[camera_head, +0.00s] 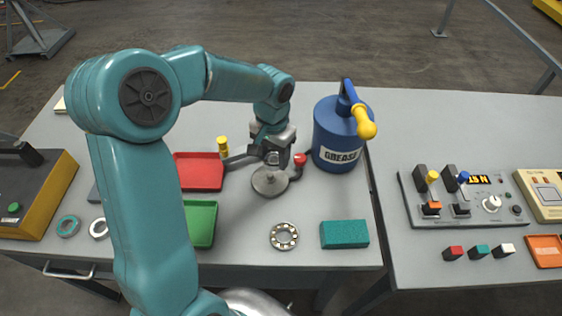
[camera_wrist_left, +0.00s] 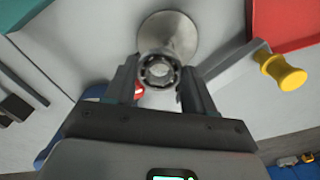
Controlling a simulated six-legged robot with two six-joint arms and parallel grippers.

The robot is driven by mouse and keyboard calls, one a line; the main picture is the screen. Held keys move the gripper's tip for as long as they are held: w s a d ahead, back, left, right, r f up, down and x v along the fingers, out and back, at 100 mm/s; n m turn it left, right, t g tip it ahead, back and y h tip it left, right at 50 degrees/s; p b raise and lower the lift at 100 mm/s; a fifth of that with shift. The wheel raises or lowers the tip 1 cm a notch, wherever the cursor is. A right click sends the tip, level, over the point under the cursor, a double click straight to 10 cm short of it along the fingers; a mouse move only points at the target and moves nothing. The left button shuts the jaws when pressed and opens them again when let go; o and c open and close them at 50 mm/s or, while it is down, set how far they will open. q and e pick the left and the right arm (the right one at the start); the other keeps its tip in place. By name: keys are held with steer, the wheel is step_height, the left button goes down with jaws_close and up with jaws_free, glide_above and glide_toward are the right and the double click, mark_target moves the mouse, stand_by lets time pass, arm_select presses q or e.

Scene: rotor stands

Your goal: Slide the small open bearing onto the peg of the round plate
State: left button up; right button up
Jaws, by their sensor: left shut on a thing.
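My left gripper (camera_head: 272,157) is above the round plate, pointing down. In the left wrist view its two fingers (camera_wrist_left: 158,84) are shut on the small open bearing (camera_wrist_left: 160,69), a steel ring with balls showing. The round plate (camera_head: 270,183) is a grey metal disc on the table; it also shows in the left wrist view (camera_wrist_left: 168,30), partly behind the bearing. The bearing overlaps the plate's edge in that view. The peg is hard to make out, and I cannot tell whether the bearing is around it. My right gripper is not in view.
A blue grease can (camera_head: 338,138) and a red knob (camera_head: 300,159) stand close right of the gripper. A red tray (camera_head: 200,172), yellow spool (camera_head: 222,146) and green tray (camera_head: 202,222) lie left. A larger bearing (camera_head: 284,236) and teal block (camera_head: 344,234) lie in front.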

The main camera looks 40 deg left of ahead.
mark_target(268, 158)
arm_select(q)
steer(key=shift+s+a+r, duration=0.45)
steer(key=shift+a+r, duration=0.1)
steer(key=shift+a, duration=0.2)
steer(key=shift+f, duration=0.15)
steer(key=shift+w+d+f+b, duration=0.2)
steer(key=shift+w+f+b, duration=0.25)
steer(key=shift+f, duration=0.2)
steer(key=shift+s+a+f+b, duration=0.15)
steer(key=shift+s+f+b, duration=0.3)
steer(key=shift+f+b, duration=0.3)
steer(key=shift+w+f+b, duration=0.2)
steer(key=shift+f+b, duration=0.1)
steer(key=shift+f, duration=0.2)
steer(key=shift+w+f+b, duration=0.2)
steer(key=shift+f+b, duration=0.1)
steer(key=shift+f, duration=0.2)
steer(key=shift+s+r, duration=0.2)
steer(key=shift+s, duration=0.05)
steer(key=shift+w, duration=0.25)
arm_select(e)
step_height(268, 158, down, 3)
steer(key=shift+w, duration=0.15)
